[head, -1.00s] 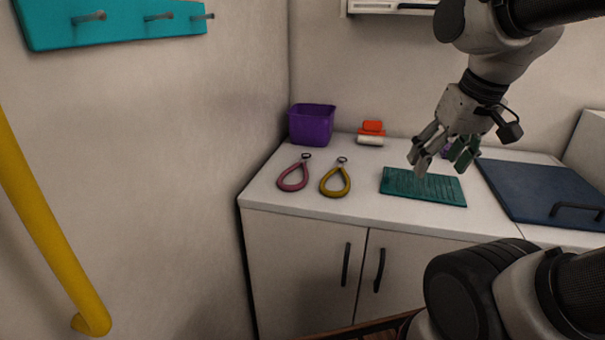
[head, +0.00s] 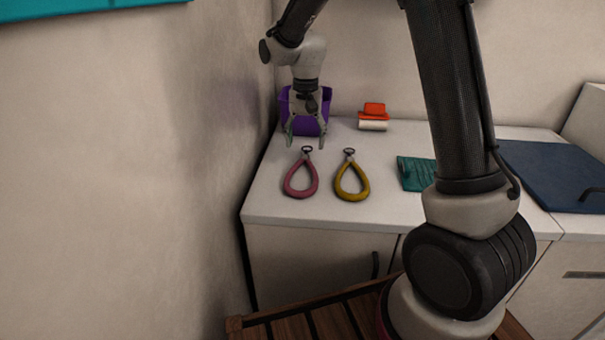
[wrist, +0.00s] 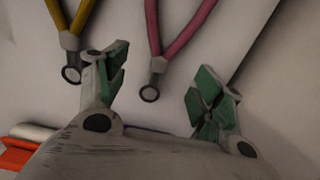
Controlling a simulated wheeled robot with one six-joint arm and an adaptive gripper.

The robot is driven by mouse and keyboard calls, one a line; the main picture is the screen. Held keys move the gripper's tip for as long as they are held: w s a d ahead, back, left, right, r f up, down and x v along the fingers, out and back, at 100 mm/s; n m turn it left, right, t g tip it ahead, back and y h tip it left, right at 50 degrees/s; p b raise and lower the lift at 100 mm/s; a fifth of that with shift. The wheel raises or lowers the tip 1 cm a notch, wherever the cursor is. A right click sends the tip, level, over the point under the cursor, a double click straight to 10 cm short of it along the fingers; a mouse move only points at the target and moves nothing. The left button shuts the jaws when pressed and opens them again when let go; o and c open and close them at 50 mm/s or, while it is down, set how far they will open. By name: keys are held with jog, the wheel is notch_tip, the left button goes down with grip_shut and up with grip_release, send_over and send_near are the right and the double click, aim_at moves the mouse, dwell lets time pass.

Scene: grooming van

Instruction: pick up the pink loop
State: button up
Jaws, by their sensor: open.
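The pink loop (head: 301,181) lies flat on the white counter at its left end, with its small dark ring (head: 307,149) toward the back. In the wrist view the pink loop (wrist: 183,35) runs up from its ring, which appears between my two fingers. My gripper (head: 305,143) is open, empty and pointing down, above the ring end of the pink loop. It also shows in the wrist view (wrist: 163,85), with green pads on both fingers. The gap between the fingertips and the counter is hard to judge.
A yellow loop (head: 352,184) lies close to the right of the pink one. A purple bin (head: 312,112) stands behind my gripper, and the wall is close on the left. A red and white item (head: 374,116) and a teal mat (head: 413,172) are farther right.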

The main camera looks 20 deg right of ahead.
aim_at(305, 158)
notch_tip(305, 158, down, 5)
jog(key=shift+a+f, duration=0.1)
jog(key=shift+f, duration=0.1)
jog(key=c, duration=1)
